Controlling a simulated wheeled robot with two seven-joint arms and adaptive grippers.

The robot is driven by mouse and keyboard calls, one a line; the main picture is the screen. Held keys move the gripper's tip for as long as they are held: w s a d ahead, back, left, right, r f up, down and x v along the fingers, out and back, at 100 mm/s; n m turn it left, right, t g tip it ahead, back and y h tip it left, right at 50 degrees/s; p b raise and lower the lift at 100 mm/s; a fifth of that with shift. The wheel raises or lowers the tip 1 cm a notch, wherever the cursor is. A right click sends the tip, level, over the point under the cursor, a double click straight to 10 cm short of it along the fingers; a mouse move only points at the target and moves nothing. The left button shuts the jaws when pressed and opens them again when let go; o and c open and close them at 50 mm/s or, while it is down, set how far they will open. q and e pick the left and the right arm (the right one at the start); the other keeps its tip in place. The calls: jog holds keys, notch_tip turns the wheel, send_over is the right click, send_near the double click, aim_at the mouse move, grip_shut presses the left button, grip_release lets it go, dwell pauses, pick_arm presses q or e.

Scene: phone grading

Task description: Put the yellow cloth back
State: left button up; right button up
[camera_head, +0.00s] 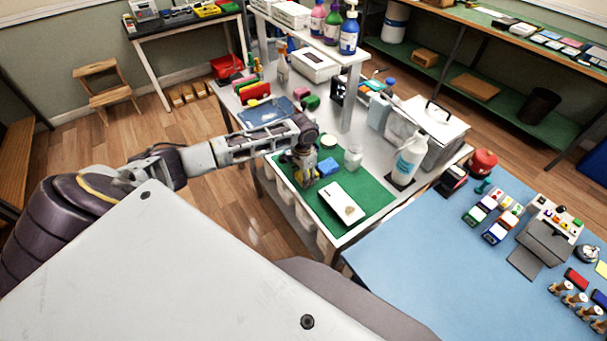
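My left gripper (305,178) points down over the left part of a green mat (378,196) on the grey table. Some yellow shows at its fingers, but it is too small to tell whether this is the yellow cloth or whether the fingers are shut on it. A blue folded piece (328,167) lies on the mat just right of the gripper. A white phone-like slab (342,203) with a brownish mark lies nearer the front. Red, yellow and green folded pieces (256,92) stand farther back left. My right gripper is not in view.
A white spray bottle (409,160) and a small white jar (353,157) stand right of the gripper. A blue tray (265,112) lies behind my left arm. A shelf post (355,95) rises behind the mat. The blue table (420,250) has free room at its left.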

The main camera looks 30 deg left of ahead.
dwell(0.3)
pick_arm(q)
jog(key=o, duration=1.1)
jog(key=shift+c, duration=0.2)
notch_tip(320, 180, up, 12)
jog(key=shift+f, duration=0.1)
dwell(0.4)
